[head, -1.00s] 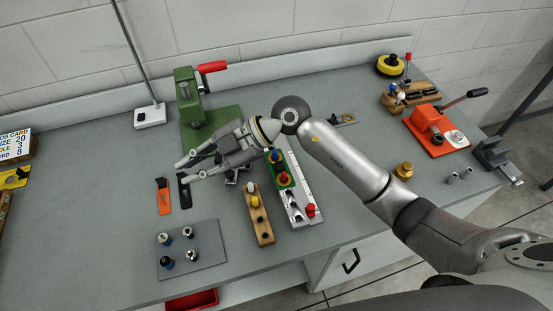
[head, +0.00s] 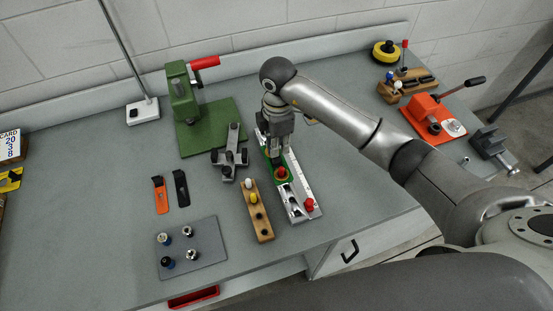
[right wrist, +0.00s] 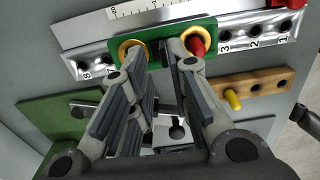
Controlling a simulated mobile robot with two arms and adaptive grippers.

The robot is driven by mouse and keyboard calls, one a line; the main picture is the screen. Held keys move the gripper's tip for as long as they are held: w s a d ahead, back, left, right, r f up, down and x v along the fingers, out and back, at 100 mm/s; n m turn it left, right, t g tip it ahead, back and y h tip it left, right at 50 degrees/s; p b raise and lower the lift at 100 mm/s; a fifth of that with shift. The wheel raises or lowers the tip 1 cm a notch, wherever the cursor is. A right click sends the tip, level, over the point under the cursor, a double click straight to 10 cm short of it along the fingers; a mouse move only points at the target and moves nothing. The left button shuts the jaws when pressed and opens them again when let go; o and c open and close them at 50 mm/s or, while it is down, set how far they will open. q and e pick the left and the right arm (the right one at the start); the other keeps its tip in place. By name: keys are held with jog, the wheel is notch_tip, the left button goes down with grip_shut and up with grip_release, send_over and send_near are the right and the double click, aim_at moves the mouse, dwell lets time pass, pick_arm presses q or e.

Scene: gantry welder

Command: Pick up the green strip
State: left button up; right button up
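The green strip (head: 268,154) lies on the silver numbered rail (head: 302,203), partly hidden by my right gripper (head: 277,155) in the head view. The right wrist view shows the strip (right wrist: 210,27) with two brass rings, one around a red knob (right wrist: 197,45). My right gripper (right wrist: 157,48) points down at the strip's middle, between the rings. Its fingers are a little apart, with a narrow gap between the tips. Whether they touch the strip is unclear. My left gripper is not in view.
A wooden block with pegs (head: 260,215) stands close beside the rail. A green press (head: 188,95) and a dark grey fixture (head: 231,158) are to its left. A grey plate (head: 205,255) holds several small parts. The bench right of the rail is mostly clear.

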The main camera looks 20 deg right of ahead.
aim_at(276, 160)
jog(key=shift+s+f+p, duration=0.1)
jog(key=shift+f+p, duration=0.2)
jog(key=shift+f, duration=0.05)
jog(key=f, duration=0.1)
jog(key=f+p, duration=0.1)
jog(key=f, duration=0.1)
jog(key=shift+s+d+f, duration=0.15)
jog(key=shift+d+f, duration=0.05)
jog(key=shift+f, duration=0.6)
grip_shut()
